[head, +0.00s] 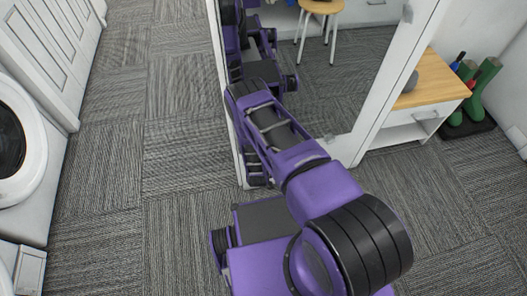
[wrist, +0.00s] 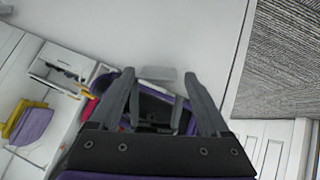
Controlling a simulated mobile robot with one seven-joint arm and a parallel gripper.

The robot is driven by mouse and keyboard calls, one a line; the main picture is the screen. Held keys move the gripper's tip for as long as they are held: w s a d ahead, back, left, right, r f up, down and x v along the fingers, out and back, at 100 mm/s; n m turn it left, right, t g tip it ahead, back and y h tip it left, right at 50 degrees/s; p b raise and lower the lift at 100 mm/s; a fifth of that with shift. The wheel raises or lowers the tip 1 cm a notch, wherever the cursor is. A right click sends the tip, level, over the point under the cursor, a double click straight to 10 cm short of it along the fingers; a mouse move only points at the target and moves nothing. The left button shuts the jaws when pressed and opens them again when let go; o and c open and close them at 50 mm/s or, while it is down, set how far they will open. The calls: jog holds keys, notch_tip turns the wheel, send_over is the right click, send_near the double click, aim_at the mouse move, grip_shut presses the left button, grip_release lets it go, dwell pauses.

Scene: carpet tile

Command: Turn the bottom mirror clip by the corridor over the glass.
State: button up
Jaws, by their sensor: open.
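The mirror (head: 340,85) stands in a white frame (head: 383,90). In the wrist view, a small pale grey clip (wrist: 157,73) sits on the white frame (wrist: 200,40), close to the edge of the glass. It lies crosswise between my fingertips in the picture. I cannot tell how far it overlaps the glass. My gripper (wrist: 159,75) is open, its fingers on either side of the clip, with no clear contact. In the head view my arm hides the gripper and this clip. Another grey clip (head: 408,13) shows high on the frame's right side.
A white cabinet with a wooden top (head: 425,85) stands right of the mirror, beside green boots (head: 482,88). A white washing machine (head: 20,140) and white doors (head: 60,50) line the left. Carpet (head: 185,110) is clear between them and the mirror.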

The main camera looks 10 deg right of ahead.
jog(key=shift+w+f, duration=0.2)
jog(key=shift+f, duration=0.05)
grip_shut()
dwell(0.4)
